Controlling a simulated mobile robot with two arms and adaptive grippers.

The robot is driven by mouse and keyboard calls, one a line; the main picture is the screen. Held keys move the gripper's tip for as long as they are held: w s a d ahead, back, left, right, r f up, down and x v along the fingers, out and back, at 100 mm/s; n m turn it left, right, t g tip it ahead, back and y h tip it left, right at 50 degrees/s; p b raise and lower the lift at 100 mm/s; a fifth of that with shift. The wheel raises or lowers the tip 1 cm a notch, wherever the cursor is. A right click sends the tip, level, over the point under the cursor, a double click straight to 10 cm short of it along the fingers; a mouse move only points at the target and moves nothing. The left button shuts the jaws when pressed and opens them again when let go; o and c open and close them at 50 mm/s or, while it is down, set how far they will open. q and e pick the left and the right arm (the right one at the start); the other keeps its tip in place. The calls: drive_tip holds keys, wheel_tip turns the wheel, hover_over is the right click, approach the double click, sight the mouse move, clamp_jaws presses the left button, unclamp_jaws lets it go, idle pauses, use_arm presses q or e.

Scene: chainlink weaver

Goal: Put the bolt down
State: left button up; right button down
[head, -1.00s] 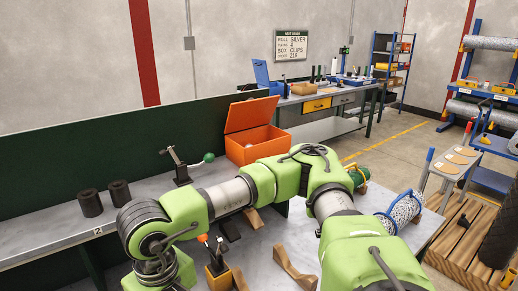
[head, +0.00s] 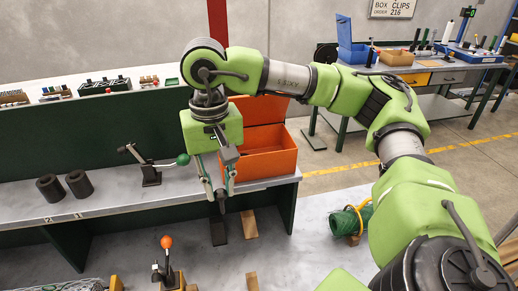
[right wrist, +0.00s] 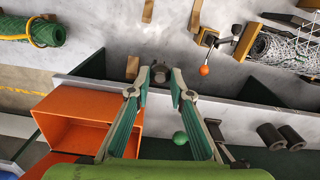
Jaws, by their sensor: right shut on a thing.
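My right gripper (head: 215,190) reaches in from the right and points down in front of the open orange box (head: 265,150). It is shut on a dark grey bolt (head: 220,197), held above the lower surface near the front edge of the raised grey shelf (head: 120,200). In the right wrist view the bolt's round end (right wrist: 160,73) shows between the fingertips (right wrist: 160,80). The lower part of the bolt is hard to tell from the dark block (head: 218,232) below it. My left gripper is out of view.
An orange-knobbed clamp (head: 166,265), wood blocks and a green mesh roll (head: 350,219) are lower down.

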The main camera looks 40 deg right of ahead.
drive_tip(key=w+d+r+m+p, duration=0.1)
drive_tip(key=d+r+m+p, duration=0.25)
drive_tip(key=r, duration=1.05)
use_arm(q)
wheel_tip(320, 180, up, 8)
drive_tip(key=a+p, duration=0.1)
drive_tip(key=p, duration=0.2)
use_arm(e)
drive_tip(key=w+d+f, duration=0.2)
drive_tip(key=d+f, duration=0.4)
drive_tip(key=w+d+f, duration=0.3)
drive_tip(key=d+f, duration=0.3)
drive_tip(key=d, duration=0.1)
drive_tip(key=shift+w+f, duration=0.25)
drive_tip(key=shift+f, duration=0.1)
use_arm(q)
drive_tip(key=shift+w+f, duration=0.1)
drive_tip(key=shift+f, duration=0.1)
use_arm(e)
drive_tip(key=shift+a+f+n, duration=0.1)
drive_tip(key=shift+n, duration=0.25)
drive_tip(key=shift+f+b, duration=0.4)
drive_tip(key=shift+f, duration=0.15)
drive_tip(key=c, duration=1.8)
unclamp_jaws()
drive_tip(key=shift+s, duration=0.1)
drive_tip(key=shift+c, duration=0.2)
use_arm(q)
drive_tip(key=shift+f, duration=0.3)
